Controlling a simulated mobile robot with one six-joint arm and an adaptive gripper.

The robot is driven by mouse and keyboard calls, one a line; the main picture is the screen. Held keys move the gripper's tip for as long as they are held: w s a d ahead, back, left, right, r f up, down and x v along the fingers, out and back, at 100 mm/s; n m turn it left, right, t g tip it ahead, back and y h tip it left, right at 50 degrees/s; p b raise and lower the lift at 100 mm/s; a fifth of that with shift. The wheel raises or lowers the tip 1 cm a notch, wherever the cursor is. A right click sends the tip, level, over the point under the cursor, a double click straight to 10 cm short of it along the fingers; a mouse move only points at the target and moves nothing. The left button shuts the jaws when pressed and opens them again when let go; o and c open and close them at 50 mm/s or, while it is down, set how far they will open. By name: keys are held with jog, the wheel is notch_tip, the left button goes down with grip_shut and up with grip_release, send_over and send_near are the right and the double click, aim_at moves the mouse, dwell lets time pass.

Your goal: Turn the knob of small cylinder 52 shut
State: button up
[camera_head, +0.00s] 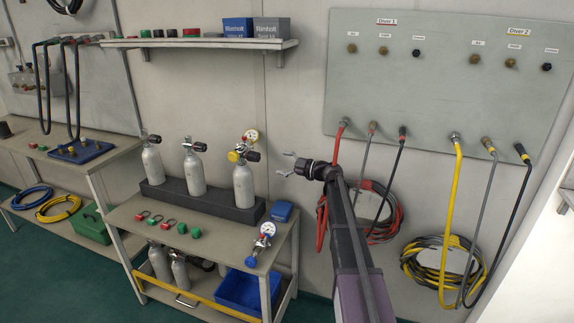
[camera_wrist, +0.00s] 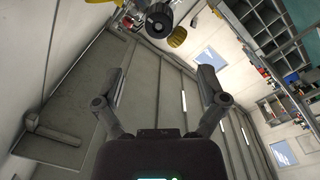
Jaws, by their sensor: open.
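Three small silver cylinders stand upright in a black rack (camera_head: 215,207) on the bench: a left one (camera_head: 152,165), a middle one (camera_head: 194,175) and a right one (camera_head: 243,186). Each has a black valve knob on top: left (camera_head: 154,139), middle (camera_head: 199,147), right (camera_head: 253,156). The right one also carries a gauge (camera_head: 251,136) and a yellow part. No number is readable, so I cannot tell which is 52. My gripper (camera_head: 287,164) is open and empty, right of the right cylinder's knob and apart from it. The wrist view shows its spread fingers (camera_wrist: 161,78), with a black knob (camera_wrist: 158,20) beyond them.
A shelf (camera_head: 200,43) hangs above. The diver panel (camera_head: 450,90) with hoses is behind and right of my arm. Open air lies between gripper and cylinders.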

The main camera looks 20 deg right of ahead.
jog(key=shift+s+d, duration=0.45)
jog(key=shift+d, duration=0.15)
